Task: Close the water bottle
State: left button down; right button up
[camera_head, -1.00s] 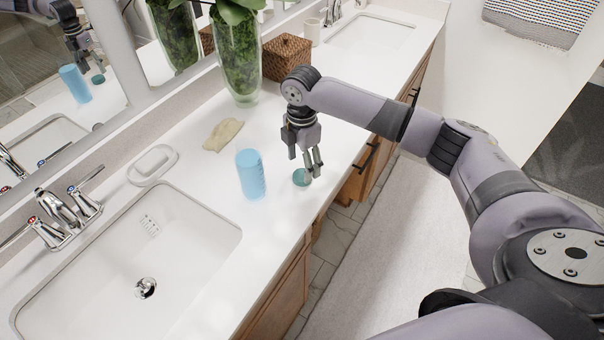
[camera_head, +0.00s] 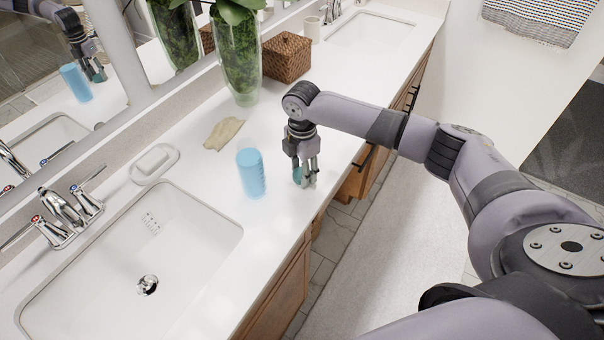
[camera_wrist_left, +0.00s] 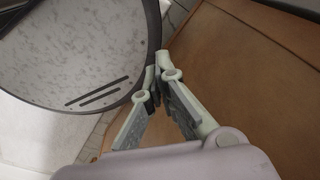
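The water bottle (camera_head: 251,173) is a blue, ribbed cylinder standing upright on the white counter (camera_head: 212,172), right of the near sink. A small teal round cap (camera_head: 306,181) lies on the counter to the bottle's right, near the front edge, partly hidden by my right gripper. My right gripper (camera_head: 304,182) points down with its fingers around the cap at counter height; whether they press on it is not clear. My left gripper (camera_wrist_left: 158,66) is outside the head view. In the left wrist view its fingertips meet with nothing between them, beside a brown wooden panel (camera_wrist_left: 245,70).
A near sink (camera_head: 135,255) with a chrome faucet (camera_head: 68,212) lies left of the bottle. Counter between bottle and cap is clear.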

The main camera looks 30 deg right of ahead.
jog(key=shift+c, duration=0.9)
